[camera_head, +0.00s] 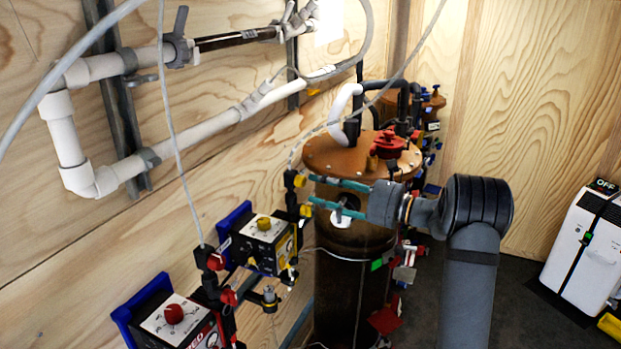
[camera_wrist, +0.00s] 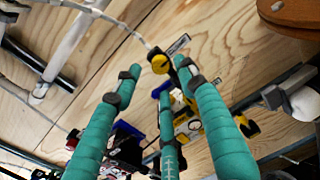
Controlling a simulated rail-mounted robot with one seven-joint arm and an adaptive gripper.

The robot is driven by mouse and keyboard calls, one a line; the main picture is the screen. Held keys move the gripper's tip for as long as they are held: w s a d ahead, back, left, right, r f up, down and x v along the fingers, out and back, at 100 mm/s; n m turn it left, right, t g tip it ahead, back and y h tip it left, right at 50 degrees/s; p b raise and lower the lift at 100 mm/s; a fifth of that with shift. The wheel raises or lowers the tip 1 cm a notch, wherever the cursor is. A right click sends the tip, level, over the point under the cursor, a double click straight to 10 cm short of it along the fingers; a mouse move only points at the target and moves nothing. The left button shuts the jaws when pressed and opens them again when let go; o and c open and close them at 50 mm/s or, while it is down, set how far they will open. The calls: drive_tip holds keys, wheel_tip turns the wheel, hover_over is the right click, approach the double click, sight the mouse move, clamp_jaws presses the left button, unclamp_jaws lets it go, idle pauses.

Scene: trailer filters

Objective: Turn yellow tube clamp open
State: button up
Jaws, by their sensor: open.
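A yellow tube clamp (camera_head: 300,181) sits on the thin tubing beside the copper-topped cylinder. In the wrist view the yellow clamp (camera_wrist: 159,63) shows a round knob with a dark slot, just beyond and between the fingertips. My gripper (camera_head: 311,190) reaches in from the right with its teal fingers pointing left at the clamp. In the wrist view the fingers of my gripper (camera_wrist: 157,72) are spread apart and hold nothing. Whether a fingertip touches the knob I cannot tell. A second yellow part (camera_head: 306,211) lies just below, near the lower finger.
The cylinder (camera_head: 350,270) with a red-topped fitting stands directly below and behind my gripper. A yellow-knobbed box (camera_head: 264,230) and a red-knobbed box (camera_head: 175,320) are on the wall at left. White pipes (camera_head: 130,165) run along the wall, and loose hoses hang nearby.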

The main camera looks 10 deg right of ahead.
sight(304, 183)
drive_tip(key=shift+p+x, duration=0.5)
drive_tip(key=shift+x, duration=1.35)
drive_tip(key=shift+c, duration=0.3)
clamp_jaws()
